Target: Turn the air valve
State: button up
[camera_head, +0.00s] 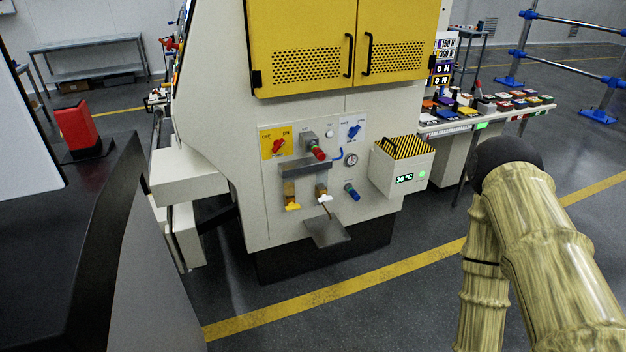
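The air valve is not labelled clearly enough to tell which control it is. The machine's front panel (262,210) carries a red rotary switch (278,146) on a yellow plate and a blue rotary handle (354,131) on a blue and white plate. A round gauge (351,160) sits under the blue handle. Lower down are a yellow-handled tap (292,206), a white-handled tap (325,198) and a blue knob (352,191). A red knob (318,153) sticks out near the middle. My arm shows at the right, apart from the panel; my gripper is not in view.
A box with a striped lid (404,147) and a green display juts out right of the panel. A small grey shelf (328,232) sticks out below the taps. A bench (484,122) with coloured items stands at right. The floor before the machine is clear.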

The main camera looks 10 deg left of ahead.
aim_at(353, 130)
jog(key=k, duration=0.65)
jog(key=z, duration=0.55)
jog(key=i, duration=0.6)
jog(key=z, duration=0.6)
jog(key=i, duration=0.7)
jog(key=u, duration=0.85)
jog(key=i, duration=0.65)
jog(key=u, duration=0.7)
